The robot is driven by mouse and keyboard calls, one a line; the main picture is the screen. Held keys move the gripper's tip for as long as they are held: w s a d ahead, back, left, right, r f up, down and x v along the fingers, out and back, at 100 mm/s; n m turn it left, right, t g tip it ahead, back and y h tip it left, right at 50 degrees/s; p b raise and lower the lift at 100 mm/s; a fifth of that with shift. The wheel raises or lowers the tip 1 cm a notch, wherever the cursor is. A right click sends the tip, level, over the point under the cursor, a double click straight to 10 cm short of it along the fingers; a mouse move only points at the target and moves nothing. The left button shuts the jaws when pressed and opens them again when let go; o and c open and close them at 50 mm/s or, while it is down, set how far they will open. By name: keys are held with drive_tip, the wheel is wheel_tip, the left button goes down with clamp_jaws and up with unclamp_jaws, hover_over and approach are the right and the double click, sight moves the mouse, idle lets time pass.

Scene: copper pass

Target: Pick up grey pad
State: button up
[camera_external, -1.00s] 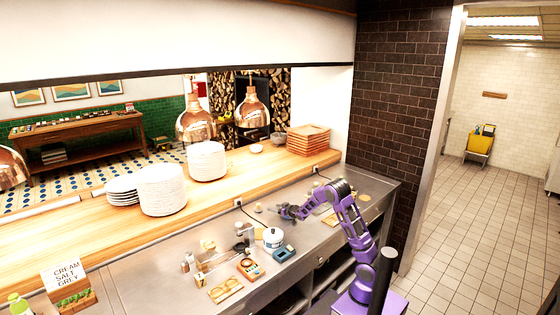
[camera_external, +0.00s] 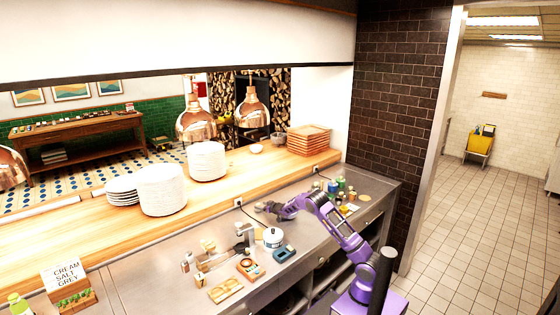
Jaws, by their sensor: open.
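My gripper (camera_external: 264,207) is at the end of my purple arm, low over the steel counter (camera_external: 220,277), near its back edge by the wooden shelf. Its jaws are open, though they are too small to make out well here. I cannot pick out a grey pad with certainty. A small pale thing lies close by the fingertips, partly hidden by the gripper. A dark blue-grey block (camera_external: 284,253) lies farther forward on the counter, apart from the gripper.
Several small bottles and jars (camera_external: 340,188) stand to the right. Stacked white plates (camera_external: 163,190) are on the wooden shelf (camera_external: 100,222).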

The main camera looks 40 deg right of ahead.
drive_tip(key=shift+x, duration=0.8)
drive_tip(key=shift+r, duration=0.1)
clamp_jaws()
